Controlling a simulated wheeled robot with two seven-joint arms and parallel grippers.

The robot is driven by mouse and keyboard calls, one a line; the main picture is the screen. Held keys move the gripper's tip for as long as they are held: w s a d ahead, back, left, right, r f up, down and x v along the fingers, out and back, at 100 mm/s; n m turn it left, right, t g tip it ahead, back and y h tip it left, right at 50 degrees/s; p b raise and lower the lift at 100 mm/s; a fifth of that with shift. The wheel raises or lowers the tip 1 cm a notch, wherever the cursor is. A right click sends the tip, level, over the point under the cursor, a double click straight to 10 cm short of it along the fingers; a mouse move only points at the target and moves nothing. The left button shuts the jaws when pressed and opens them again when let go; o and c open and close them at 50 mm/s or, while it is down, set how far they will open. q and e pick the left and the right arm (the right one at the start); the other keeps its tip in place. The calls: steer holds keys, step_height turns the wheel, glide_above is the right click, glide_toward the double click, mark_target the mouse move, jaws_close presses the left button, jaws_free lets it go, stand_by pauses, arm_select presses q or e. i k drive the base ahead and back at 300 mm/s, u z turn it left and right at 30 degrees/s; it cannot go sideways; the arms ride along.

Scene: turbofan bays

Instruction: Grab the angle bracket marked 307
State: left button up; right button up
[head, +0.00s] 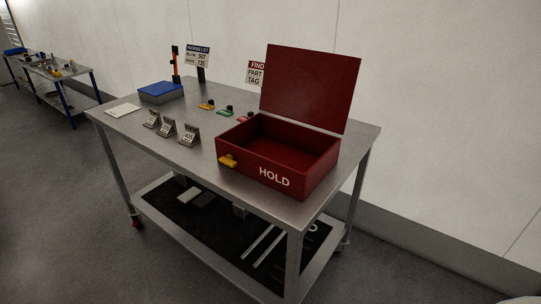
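Three grey angle brackets stand in a slanting row on the metal workbench (205,158), near its front left side. They are the left bracket (152,119), the middle bracket (168,128) and the right bracket (190,135). Each carries a pale label with dark marks. The labels are too small to read with certainty, so I cannot tell which is 307. The brackets stand apart from one another with nothing on top of them. Neither of my grippers is in view.
An open red HOLD box (275,177) with a raised lid and yellow latch stands to the right. Bare bench lies before the brackets. Another bench (50,68) stands far left.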

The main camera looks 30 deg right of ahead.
mark_target(154, 121)
steer(key=u, duration=0.45)
steer(key=k, duration=0.55)
steer(key=u, duration=1)
steer(key=i, duration=2.2)
steer(key=z, duration=0.15)
steer(key=i, duration=2.3)
steer(key=z, duration=1.95)
steer(key=i, duration=1)
steer(key=z, duration=1.05)
